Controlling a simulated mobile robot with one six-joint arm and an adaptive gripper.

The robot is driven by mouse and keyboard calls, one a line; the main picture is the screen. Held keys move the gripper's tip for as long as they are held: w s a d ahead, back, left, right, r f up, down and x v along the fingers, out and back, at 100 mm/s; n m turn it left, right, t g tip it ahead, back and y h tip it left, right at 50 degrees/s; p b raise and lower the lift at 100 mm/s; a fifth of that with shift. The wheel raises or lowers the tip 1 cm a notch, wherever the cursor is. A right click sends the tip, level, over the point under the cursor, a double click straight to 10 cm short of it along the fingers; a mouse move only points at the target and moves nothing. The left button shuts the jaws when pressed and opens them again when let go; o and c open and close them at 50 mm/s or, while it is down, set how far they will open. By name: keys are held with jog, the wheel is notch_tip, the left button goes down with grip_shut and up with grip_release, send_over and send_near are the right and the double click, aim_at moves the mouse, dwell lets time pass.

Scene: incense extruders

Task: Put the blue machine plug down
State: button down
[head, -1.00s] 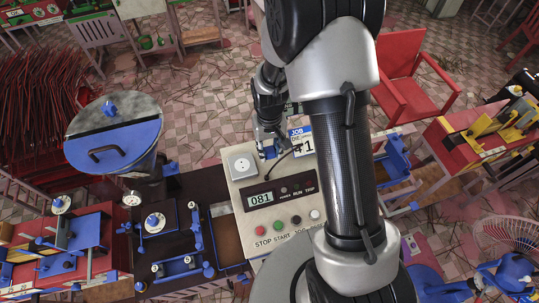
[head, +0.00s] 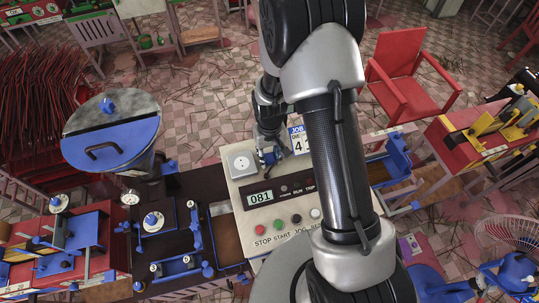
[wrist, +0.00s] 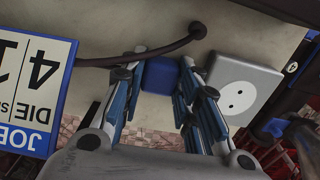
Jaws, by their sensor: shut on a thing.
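My gripper (wrist: 160,85) is shut on the blue plug (wrist: 158,73), which sits between its two fingers in the wrist view. A dark cable (wrist: 135,59) passes by the plug and runs up to a round fitting on the pale panel. The light grey socket (wrist: 240,87), with two holes, is to the right of the plug and apart from it. In the head view, my gripper (head: 270,156) is over the machine's control box (head: 232,192), just right of the socket (head: 242,163). The plug is hard to make out there, and whether it touches the panel cannot be told.
A job card (head: 300,139) stands right of my gripper and also shows at the left in the wrist view (wrist: 30,85). The display (head: 260,197) and several coloured buttons are on the box's near side. A blue-lidded drum (head: 110,140) stands to the left.

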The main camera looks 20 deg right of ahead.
jog(key=c, duration=1.2)
grip_release()
jog(key=shift+r+p, duration=0.6)
notch_tip(320, 180, up, 12)
jog(key=r, duration=0.1)
notch_tip(320, 180, up, 14)
jog(key=t, duration=0.2)
send_over(270, 157)
jog(key=s, duration=0.9)
jog(key=s+r+t, duration=0.1)
jog(key=s, duration=0.3)
jog(key=s+r, duration=0.2)
jog(key=s, duration=0.2)
jog(key=s+r+t, duration=0.1)
jog(key=s+r, duration=0.1)
jog(key=s, duration=0.2)
jog(key=shift+s+r+t, duration=0.15)
jog(key=shift+r+t, duration=0.1)
jog(key=shift+t, duration=0.05)
